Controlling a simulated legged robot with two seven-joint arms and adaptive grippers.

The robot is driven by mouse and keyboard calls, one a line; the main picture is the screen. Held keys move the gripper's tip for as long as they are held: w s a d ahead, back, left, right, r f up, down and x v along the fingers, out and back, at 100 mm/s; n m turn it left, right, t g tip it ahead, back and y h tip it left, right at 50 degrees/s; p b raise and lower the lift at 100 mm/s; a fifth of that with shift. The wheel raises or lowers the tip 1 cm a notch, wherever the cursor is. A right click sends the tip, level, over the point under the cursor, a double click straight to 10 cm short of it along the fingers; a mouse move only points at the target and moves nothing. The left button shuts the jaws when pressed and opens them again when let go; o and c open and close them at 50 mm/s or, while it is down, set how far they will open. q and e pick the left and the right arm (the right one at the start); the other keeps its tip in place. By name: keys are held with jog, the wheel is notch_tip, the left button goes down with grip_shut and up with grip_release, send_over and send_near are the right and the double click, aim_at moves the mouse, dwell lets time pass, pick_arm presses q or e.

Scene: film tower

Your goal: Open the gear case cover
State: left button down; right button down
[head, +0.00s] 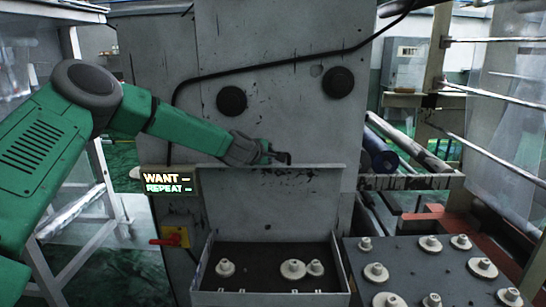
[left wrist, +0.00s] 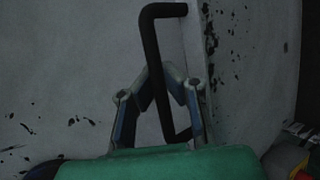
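The gear case (head: 270,298) is a grey box at the lower middle of the head view. Its grey cover (head: 265,205) stands raised, about upright, at the back of the box, and gears on pegs (head: 292,269) show inside. My left gripper (head: 272,154) is at the cover's top edge. In the left wrist view, a black bar handle (left wrist: 152,40) stands out from a grey, speckled surface. The left gripper's fingers (left wrist: 160,82) close in on the handle from both sides, with the bar between them. My right gripper is not in view.
A grey machine panel (head: 270,100) with two black knobs rises behind the cover. A board with several white gears (head: 430,270) lies to the right of the case. A lit sign (head: 168,182) and a red switch (head: 168,241) are at the left.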

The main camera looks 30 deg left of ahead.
pick_arm(q)
jog(key=c, duration=1.6)
grip_release()
jog(key=shift+s+a+r, duration=0.15)
jog(key=shift+a, duration=0.2)
jog(key=shift+s+a, duration=0.1)
jog(key=shift+a, duration=0.05)
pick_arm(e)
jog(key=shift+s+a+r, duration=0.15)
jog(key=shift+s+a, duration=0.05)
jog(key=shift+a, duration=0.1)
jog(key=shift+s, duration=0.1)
pick_arm(q)
jog(key=shift+s, duration=0.25)
jog(key=a+v, duration=0.1)
jog(key=v, duration=1)
jog(key=shift+d, duration=0.35)
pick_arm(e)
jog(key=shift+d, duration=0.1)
pick_arm(q)
jog(key=shift+s+d+r, duration=0.1)
jog(key=shift+s+d, duration=0.05)
jog(key=shift+d, duration=0.05)
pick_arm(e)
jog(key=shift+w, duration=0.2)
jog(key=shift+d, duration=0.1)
